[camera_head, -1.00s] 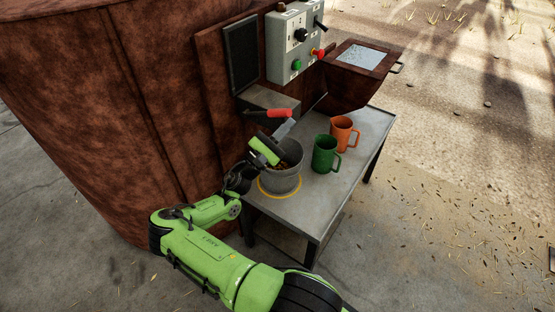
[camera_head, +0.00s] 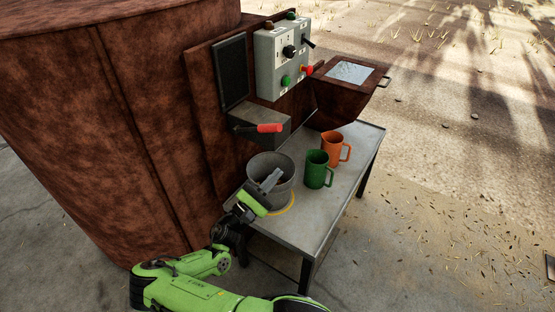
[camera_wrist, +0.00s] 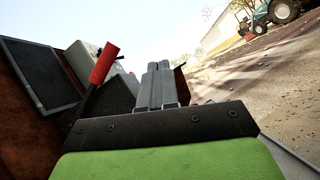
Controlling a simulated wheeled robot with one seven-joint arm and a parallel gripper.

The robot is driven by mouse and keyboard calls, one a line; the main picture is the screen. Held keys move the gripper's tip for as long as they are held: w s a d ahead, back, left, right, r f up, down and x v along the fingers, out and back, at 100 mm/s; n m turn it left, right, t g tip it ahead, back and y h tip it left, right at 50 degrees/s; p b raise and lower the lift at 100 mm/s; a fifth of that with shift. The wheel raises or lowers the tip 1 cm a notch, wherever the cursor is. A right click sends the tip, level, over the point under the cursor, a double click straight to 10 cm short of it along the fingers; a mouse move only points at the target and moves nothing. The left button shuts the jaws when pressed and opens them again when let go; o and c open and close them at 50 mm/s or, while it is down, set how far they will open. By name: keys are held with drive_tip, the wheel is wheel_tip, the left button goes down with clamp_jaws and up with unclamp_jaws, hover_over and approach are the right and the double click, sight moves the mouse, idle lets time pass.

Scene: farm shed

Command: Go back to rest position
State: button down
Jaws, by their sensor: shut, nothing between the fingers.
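My gripper (camera_head: 270,180) is shut and empty. In the head view its fingers show in front of the grey bucket (camera_head: 284,190); I cannot tell whether they touch it. The bucket stands on the metal table by a yellow ring marking, and its contents are mostly hidden. In the wrist view my gripper (camera_wrist: 158,84) shows its two fingers together, pointing ahead. The red-handled lever (camera_head: 268,128) sits on the machine's spout above the bucket. It also shows left of the fingers in the wrist view (camera_wrist: 103,64).
A green mug (camera_head: 317,170) and an orange mug (camera_head: 332,150) stand right of the bucket on the table (camera_head: 318,205). A control box (camera_head: 284,62) and a hopper (camera_head: 347,92) are on the brown machine (camera_head: 90,110). Open ground lies to the right.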

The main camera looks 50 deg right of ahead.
drive_tip(key=shift+s+a+f, duration=0.3)
drive_tip(key=shift+a+f, duration=0.1)
drive_tip(key=shift+a, duration=0.25)
drive_tip(key=shift+s+a+f, duration=0.25)
drive_tip(key=shift+a+f, duration=0.1)
drive_tip(key=shift+a, duration=0.3)
